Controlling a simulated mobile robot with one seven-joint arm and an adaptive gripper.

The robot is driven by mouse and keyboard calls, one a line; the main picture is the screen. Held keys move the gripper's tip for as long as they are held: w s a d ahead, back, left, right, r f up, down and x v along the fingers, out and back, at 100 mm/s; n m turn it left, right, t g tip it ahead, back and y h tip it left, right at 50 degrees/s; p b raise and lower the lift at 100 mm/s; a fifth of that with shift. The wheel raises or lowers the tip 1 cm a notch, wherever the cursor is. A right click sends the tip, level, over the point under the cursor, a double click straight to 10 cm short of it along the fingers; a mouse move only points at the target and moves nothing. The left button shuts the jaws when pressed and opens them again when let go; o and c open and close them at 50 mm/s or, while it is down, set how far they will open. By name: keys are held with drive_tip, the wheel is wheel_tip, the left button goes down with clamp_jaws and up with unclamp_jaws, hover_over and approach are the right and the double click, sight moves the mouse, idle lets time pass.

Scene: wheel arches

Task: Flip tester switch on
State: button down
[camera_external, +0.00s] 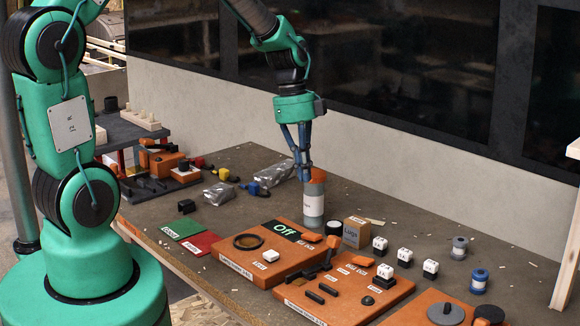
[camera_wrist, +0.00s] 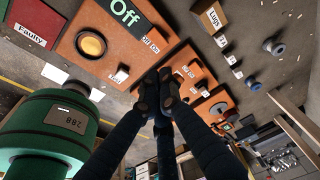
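The tester is an orange board (camera_external: 240,261) with a dark ring on it and a black display (camera_external: 281,230) reading "Off" in green. In the wrist view the display (camera_wrist: 125,13) also reads "Off", and an "Off On" label (camera_wrist: 151,40) lies beside it. The switch lever by that label is too small or hidden to make out clearly. My gripper (camera_external: 304,176) points down above the bench, apart from the board. In the wrist view its fingertips (camera_wrist: 160,90) are together with nothing visible between them, overlapping the gap beside the tester board.
A grey canister with an orange top (camera_external: 313,203) stands behind the tester, close under my gripper in the picture. A second orange board (camera_external: 343,288) with black parts adjoins at right. A "Lugs" box (camera_external: 355,233) and white blocks (camera_external: 404,256) stand behind. Green (camera_external: 183,227) and red (camera_external: 201,243) mats lie left.

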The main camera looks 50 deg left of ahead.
sight(310, 237)
drive_tip(key=shift+f, duration=0.1)
drive_tip(key=b+x, duration=0.2)
drive_tip(key=x, duration=1.1)
drive_tip(key=shift+d+f, duration=0.1)
drive_tip(key=shift+f, duration=0.3)
drive_tip(key=shift+d+f+b, duration=0.3)
drive_tip(key=shift+f+b, duration=0.2)
drive_tip(key=shift+b, duration=0.4)
drive_tip(key=shift+a, duration=0.2)
drive_tip(key=shift+s+a, duration=0.1)
drive_tip(key=shift+a, duration=0.55)
drive_tip(key=shift+r, duration=0.1)
